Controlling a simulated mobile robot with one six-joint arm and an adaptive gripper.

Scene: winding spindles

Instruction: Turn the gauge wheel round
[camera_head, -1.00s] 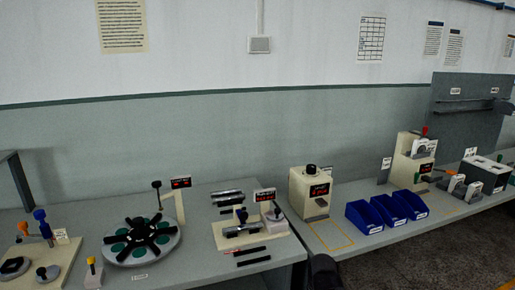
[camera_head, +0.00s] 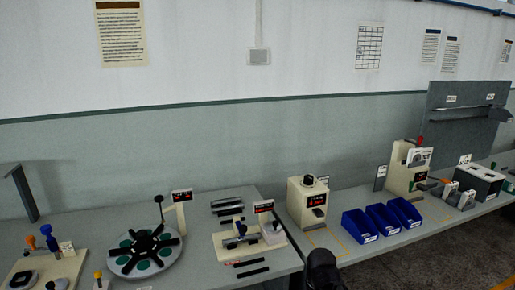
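A round grey disc (camera_head: 119,270) with black spokes and green round pads lies flat on the left bench; it looks like the gauge wheel, though I read no label naming it. A post with a small red-lit display (camera_head: 182,196) stands at its back right, and a thin black-knobbed lever (camera_head: 159,199) rises at its back edge. I cannot make out my gripper's fingers in this view. A dark rounded shape at the bottom edge, right of the disc, is probably part of my arm. Nothing touches the disc.
Left of the disc is a board with blue and orange knobs (camera_head: 47,232). Right of it are black bars (camera_head: 228,203), a cream fixture (camera_head: 222,250), a cream box (camera_head: 299,203) with a black knob, and blue bins (camera_head: 358,226). Open floor (camera_head: 425,270) lies at lower right.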

